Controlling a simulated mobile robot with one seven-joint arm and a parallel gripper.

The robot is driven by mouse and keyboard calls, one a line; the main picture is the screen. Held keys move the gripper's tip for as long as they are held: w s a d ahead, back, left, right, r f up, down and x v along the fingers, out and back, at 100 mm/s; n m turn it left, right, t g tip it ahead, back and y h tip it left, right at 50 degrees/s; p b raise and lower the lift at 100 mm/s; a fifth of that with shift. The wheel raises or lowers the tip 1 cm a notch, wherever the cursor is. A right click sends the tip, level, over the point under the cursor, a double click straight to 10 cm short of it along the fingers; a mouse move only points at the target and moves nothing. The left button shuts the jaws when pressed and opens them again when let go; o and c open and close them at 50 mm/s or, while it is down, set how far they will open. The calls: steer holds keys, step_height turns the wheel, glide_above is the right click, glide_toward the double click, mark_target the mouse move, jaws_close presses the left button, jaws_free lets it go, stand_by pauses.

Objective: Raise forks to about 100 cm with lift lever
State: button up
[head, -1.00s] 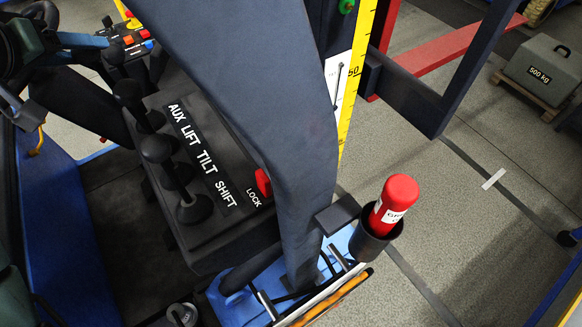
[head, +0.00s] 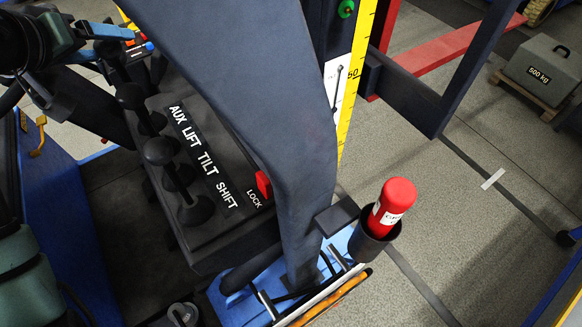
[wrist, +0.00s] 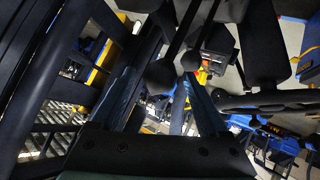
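The black lever console (head: 232,190) is at the left in the head view, labelled AUX, LIFT, TILT, SHIFT. Black round knobs stand beside the labels. One knob (head: 158,151) is at the middle of the row and another knob (head: 130,96) is at the far end; which one is LIFT is hard to tell. My gripper (wrist: 157,75) shows in the wrist view with its two blue-grey fingers apart. Dark knobs appear around and beyond the fingertips, with no clear contact. A yellow scale (head: 351,95) on the mast shows a 50 mark. A red beam, possibly a fork (head: 450,47), is at upper right.
A red LOCK switch (head: 264,184) is on the console's right edge. A thick dark post (head: 270,110) rises beside the console. A red extinguisher (head: 393,203) sits in a holder. A 500 kg weight (head: 541,72) rests on a pallet at right. The grey floor between is open.

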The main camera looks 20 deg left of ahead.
steer(key=shift+o, duration=0.2)
steer(key=p+v, duration=0.4)
steer(key=v, duration=0.6)
stand_by(0.9)
